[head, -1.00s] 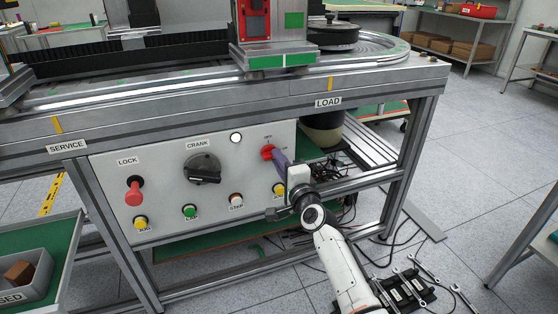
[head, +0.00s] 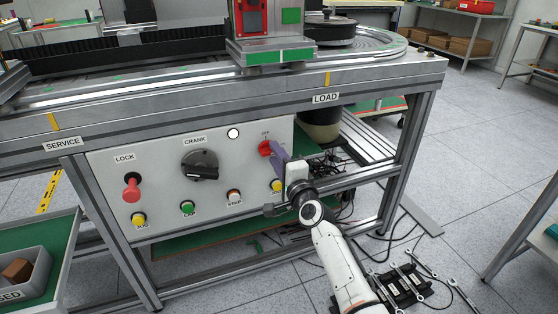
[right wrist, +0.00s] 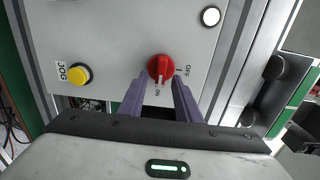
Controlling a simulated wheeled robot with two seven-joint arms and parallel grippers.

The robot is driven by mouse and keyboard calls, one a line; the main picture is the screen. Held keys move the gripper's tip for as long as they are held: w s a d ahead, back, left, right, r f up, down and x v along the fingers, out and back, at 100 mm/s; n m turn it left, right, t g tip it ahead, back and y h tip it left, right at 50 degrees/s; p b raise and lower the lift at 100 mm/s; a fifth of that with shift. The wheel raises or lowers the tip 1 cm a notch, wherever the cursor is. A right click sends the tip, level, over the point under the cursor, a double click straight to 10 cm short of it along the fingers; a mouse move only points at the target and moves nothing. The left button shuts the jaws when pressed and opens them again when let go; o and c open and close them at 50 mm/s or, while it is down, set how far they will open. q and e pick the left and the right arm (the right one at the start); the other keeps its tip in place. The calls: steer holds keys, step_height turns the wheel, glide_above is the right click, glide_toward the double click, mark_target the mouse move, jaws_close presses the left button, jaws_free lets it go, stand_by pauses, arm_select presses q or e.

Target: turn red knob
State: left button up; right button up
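The red knob (head: 265,148) is on the grey control panel (head: 105,166), near its upper right corner. In the right wrist view the red knob (right wrist: 161,67) has a white mark pointing down toward a small label; the OFF label (right wrist: 188,72) is to its right. My right gripper (head: 280,151) is at the knob from the lower right. Its two purple fingers (right wrist: 160,82) are apart, one on each side of the knob's lower part. Nothing looks squeezed between them; contact cannot be told. My left gripper is not in view.
The panel also holds a black crank knob (head: 200,165), a red lock knob (head: 131,188), a white lamp (head: 233,133) and several buttons, including the yellow JOG button (right wrist: 78,74). A frame post (head: 405,150) stands right of my right arm. Wrenches (head: 410,285) lie at lower right.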

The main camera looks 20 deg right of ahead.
arm_select(q)
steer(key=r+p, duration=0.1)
steer(key=p, duration=0.3)
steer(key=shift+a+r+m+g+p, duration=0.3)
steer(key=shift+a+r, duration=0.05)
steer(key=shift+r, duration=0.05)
arm_select(e)
steer(key=s, duration=1)
steer(key=shift+d, duration=0.15)
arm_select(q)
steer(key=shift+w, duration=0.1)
arm_select(e)
steer(key=shift+s, duration=0.1)
